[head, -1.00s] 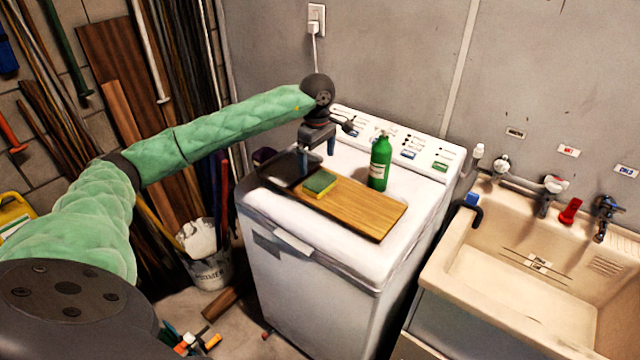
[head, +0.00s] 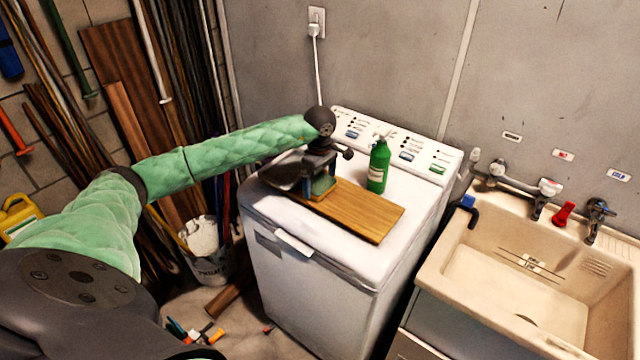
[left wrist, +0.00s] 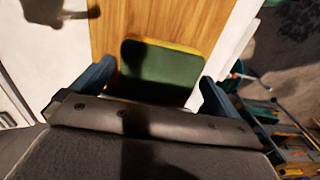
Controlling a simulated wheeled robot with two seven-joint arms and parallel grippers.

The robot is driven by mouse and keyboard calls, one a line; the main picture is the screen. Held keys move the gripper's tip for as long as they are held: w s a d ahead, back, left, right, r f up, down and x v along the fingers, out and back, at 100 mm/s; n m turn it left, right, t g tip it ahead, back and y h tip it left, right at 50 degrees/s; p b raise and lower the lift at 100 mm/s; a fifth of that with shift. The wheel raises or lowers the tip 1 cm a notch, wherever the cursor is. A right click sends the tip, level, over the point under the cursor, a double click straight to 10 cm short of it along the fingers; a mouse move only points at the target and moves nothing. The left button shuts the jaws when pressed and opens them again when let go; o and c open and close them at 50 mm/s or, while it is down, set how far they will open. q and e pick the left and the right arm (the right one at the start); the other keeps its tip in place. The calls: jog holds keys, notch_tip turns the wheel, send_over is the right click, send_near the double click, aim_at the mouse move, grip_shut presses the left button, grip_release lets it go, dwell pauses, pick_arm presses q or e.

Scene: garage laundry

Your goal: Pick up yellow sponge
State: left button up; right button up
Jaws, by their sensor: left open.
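The yellow sponge (head: 323,187) has a green top face and lies on the wooden board on the washing machine. In the left wrist view the sponge (left wrist: 160,68) shows its green face with a yellow edge. My left gripper (head: 321,190) is open and low over the board, its blue fingers on either side of the sponge. The wrist view shows a finger at the left and a finger at the right of the sponge, with small gaps. The near end of the sponge is hidden behind the gripper body. My right gripper is not in view.
The wooden board (head: 362,213) lies on the white washing machine (head: 330,245). A green bottle (head: 378,168) stands close to the right of the gripper. A beige sink (head: 500,275) is at the right. A bucket (head: 205,262) stands on the floor at the left.

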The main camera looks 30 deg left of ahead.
pick_arm(q)
jog(key=shift+f, duration=0.2)
jog(key=c, duration=0.8)
